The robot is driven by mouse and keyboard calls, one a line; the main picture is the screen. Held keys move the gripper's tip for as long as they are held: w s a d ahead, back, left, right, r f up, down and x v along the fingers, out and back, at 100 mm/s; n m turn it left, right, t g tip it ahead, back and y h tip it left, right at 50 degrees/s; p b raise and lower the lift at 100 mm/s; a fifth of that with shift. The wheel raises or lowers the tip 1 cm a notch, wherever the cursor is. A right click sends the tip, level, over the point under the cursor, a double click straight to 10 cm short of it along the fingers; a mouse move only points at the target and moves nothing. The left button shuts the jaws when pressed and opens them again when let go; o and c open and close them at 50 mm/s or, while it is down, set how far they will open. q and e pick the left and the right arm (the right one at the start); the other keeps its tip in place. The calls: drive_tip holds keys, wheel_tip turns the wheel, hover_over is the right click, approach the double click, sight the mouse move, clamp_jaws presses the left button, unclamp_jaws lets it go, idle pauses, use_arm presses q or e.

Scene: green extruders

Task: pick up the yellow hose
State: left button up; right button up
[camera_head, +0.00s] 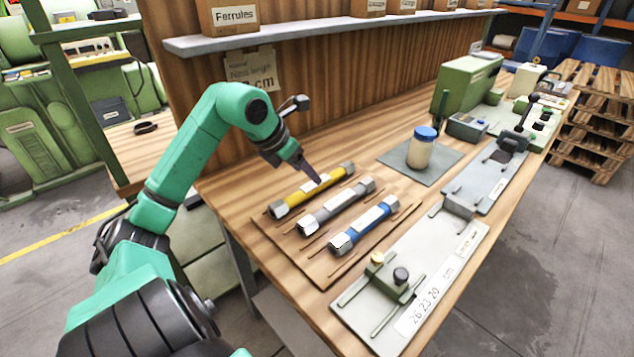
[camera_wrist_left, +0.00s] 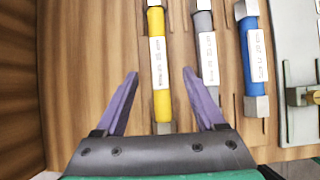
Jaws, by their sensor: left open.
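The yellow hose (camera_head: 296,195) with metal end fittings and a white label lies on a wooden board, leftmost of three hoses. My left gripper (camera_head: 317,181) is just above it in the head view. In the left wrist view the yellow hose (camera_wrist_left: 161,80) runs lengthwise between the two spread purple fingers of my left gripper (camera_wrist_left: 163,82). The fingers are open and hold nothing. The right gripper does not show.
A grey hose (camera_head: 338,203) and a blue hose (camera_head: 366,226) lie beside it on the board (camera_head: 290,247). A metal fixture plate (camera_head: 425,285) is to the right. A jar (camera_head: 421,150) stands behind on a grey mat. A shelf (camera_head: 300,31) runs above along the back panel.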

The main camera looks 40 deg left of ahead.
sight(316, 187)
use_arm(q)
drive_tip(key=p+x, duration=0.1)
drive_tip(key=x, duration=0.5)
drive_tip(key=shift+w+a+f+p, duration=0.1)
drive_tip(key=shift+w+f+p, duration=0.05)
drive_tip(key=shift+f+p, duration=0.2)
drive_tip(key=shift+w+f, duration=0.15)
drive_tip(key=shift+f, duration=0.05)
clamp_jaws()
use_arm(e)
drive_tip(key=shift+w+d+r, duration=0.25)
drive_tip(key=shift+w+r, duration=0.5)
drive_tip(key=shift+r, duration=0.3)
use_arm(q)
drive_tip(key=shift+r, duration=0.1)
